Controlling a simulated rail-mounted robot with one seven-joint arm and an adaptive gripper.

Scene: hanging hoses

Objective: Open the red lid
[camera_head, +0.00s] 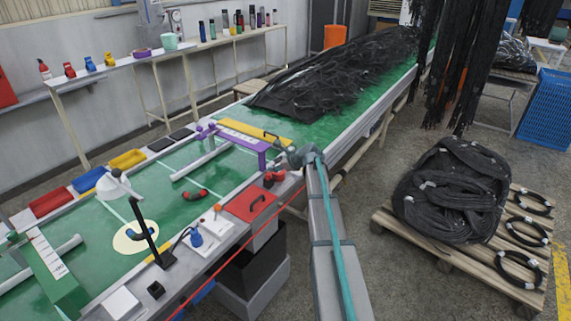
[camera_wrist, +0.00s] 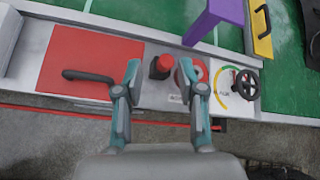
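The red lid (camera_wrist: 108,55) is a flat square panel with a black bar handle (camera_wrist: 88,76). It lies flat and looks closed at the bench's front edge, left of my gripper in the wrist view. It also shows in the head view (camera_head: 240,207), with its handle (camera_head: 257,203) on top. My gripper (camera_wrist: 160,82) is open with nothing between its fingers, and is apart from the handle. In the head view my gripper (camera_head: 298,157) is beyond and to the right of the lid, at the bench edge.
A red button (camera_wrist: 160,66), a red round fitting (camera_wrist: 190,72) and a black handwheel (camera_wrist: 245,84) sit right of the lid. A purple bracket (camera_wrist: 212,18) rises behind them. A blue knob (camera_head: 196,238) and a black upright lever (camera_head: 145,232) stand left of the lid.

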